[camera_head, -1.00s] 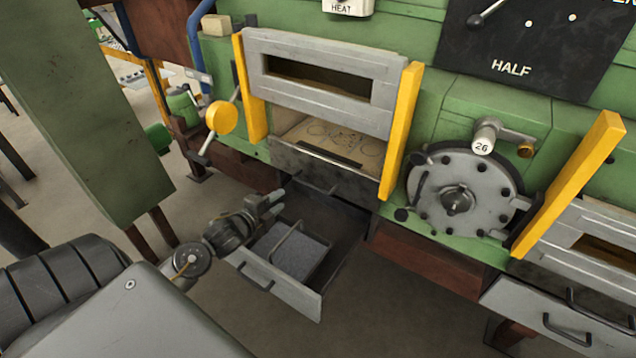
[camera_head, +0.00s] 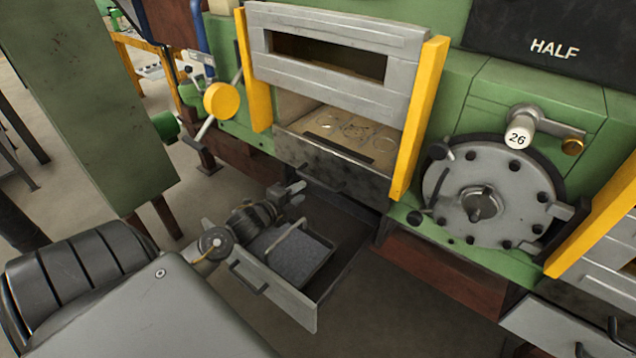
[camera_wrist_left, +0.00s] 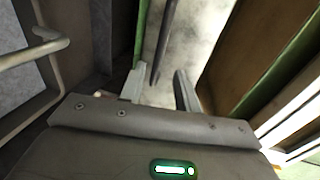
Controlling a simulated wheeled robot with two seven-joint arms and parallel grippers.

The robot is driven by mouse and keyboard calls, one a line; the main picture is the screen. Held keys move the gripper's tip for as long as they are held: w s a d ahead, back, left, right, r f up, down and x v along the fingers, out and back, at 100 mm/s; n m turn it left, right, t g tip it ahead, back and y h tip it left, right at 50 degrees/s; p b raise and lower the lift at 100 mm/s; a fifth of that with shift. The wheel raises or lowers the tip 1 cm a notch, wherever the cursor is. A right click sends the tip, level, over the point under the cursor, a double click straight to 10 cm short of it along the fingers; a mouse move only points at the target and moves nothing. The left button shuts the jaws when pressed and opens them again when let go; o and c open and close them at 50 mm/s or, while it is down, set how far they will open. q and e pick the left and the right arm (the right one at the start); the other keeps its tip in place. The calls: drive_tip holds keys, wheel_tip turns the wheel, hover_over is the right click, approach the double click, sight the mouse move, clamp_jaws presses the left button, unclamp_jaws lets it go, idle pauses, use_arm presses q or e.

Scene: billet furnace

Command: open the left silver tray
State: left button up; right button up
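A silver drawer-like tray (camera_head: 262,284) with a dark front handle (camera_head: 248,277) stands pulled out below the left furnace opening. It holds a grey block or box (camera_head: 292,262) with a raised wire handle. Above and behind it, a worn grey metal front (camera_head: 340,177) under the furnace mouth carries a dark bar handle (camera_head: 322,181). My left gripper (camera_head: 299,189) is over the drawer's back part, close to this front. In the left wrist view its fingers (camera_wrist_left: 160,76) are apart, with a dark bar (camera_wrist_left: 163,40) ahead between them; contact is not clear. My right gripper is not in view.
A silver furnace door (camera_head: 330,50) is raised between yellow posts (camera_head: 418,115). A yellow knob lever (camera_head: 222,101) is at its left. A round bolted hatch (camera_head: 490,195) is at right. A green post (camera_head: 85,100) stands left. Floor is clear in front of the drawer.

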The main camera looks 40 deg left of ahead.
sight(316, 180)
use_arm(q)
drive_tip(key=p+x, duration=0.1)
drive_tip(key=x, duration=0.8)
drive_tip(key=shift+c, duration=0.3)
clamp_jaws()
